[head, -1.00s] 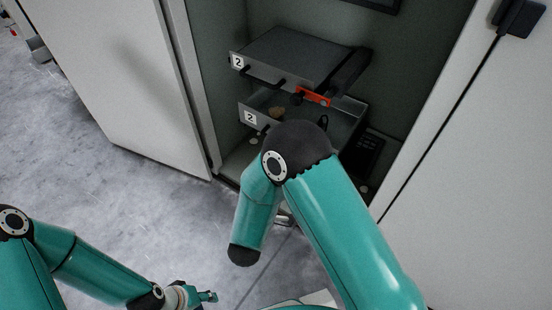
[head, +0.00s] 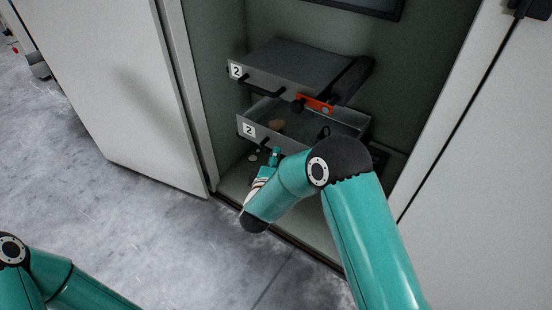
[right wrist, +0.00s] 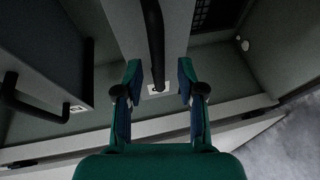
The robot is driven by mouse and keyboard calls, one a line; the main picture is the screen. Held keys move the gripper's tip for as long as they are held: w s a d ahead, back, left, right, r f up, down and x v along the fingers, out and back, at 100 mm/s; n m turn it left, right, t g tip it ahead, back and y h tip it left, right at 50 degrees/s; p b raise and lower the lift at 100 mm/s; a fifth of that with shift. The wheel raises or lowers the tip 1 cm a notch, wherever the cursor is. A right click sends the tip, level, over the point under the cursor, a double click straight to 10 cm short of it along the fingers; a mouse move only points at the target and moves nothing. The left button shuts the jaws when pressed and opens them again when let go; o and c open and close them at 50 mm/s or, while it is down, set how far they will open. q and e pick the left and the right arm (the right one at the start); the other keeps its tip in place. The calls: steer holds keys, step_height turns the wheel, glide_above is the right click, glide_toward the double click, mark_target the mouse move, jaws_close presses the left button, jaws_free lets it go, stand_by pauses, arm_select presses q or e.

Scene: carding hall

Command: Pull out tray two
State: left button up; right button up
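Two grey trays labelled 2 sit one above the other in an open cabinet. The upper tray (head: 295,62) looks covered and has a dark front handle (head: 262,86). The lower tray (head: 262,113) is open on top, with a small brown thing (head: 277,125) inside. My right gripper (head: 274,155) is at the lower tray's front, near its label. In the right wrist view my right gripper (right wrist: 160,75) is open, with a dark bar handle (right wrist: 153,32) and a white label (right wrist: 158,88) showing between its fingers; contact cannot be told. My left gripper is out of view.
The cabinet door (head: 110,90) stands open at the left. A red-orange part (head: 315,104) sits between the trays at the right. A second dark handle (right wrist: 38,100) shows at left in the right wrist view. The floor (head: 150,240) in front is clear.

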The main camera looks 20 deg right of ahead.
steer(key=shift+b+x, duration=0.3)
steer(key=shift+x, duration=1.1)
steer(key=shift+c, duration=0.2)
jaws_close()
